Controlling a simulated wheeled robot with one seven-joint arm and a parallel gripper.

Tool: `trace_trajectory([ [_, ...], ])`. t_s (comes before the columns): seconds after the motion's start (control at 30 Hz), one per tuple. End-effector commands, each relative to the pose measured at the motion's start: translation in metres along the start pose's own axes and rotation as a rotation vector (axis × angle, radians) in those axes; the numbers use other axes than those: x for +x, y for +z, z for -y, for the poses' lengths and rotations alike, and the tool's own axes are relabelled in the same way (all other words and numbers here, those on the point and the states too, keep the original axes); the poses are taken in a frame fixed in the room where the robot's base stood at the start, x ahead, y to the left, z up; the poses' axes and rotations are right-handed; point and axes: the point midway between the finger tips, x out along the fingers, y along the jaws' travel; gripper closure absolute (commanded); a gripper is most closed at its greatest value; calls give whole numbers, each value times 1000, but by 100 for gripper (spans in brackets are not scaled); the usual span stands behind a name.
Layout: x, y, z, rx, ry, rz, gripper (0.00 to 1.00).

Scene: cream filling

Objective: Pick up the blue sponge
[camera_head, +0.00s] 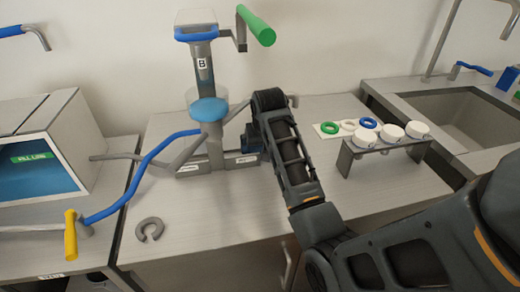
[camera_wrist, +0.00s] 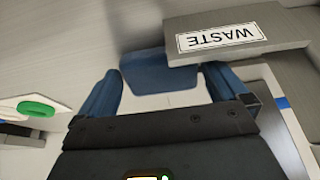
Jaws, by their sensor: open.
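A blue block, which looks like the blue sponge (camera_wrist: 143,74), shows ahead in the wrist view. It lies between the fingertips of my gripper (camera_wrist: 164,74), beside and partly behind a grey plate marked WASTE (camera_wrist: 240,38). My gripper is open, with a finger to each side of the block. Light surface shows between the block and my palm. I cannot tell whether the fingers touch it. In the head view my arm's end is by the dispenser's base, and the arm hides most of the gripper and the block.
The dispenser marked B (camera_head: 205,80) stands behind my arm, with a blue-handled lever (camera_head: 140,175) to its left. A rack of white cups (camera_head: 390,134) and coloured rings (camera_head: 330,128) stand right. A grey C-shaped piece (camera_head: 149,228) lies front left. The sink (camera_head: 470,120) is far right.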

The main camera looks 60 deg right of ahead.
Motion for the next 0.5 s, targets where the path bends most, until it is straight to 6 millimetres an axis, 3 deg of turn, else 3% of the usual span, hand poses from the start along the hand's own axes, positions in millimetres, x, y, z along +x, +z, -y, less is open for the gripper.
trace_trajectory([
  [0.13,0,0,0,0,0,0,1],
  [0.5,0,0,0,0,0,1,36],
])
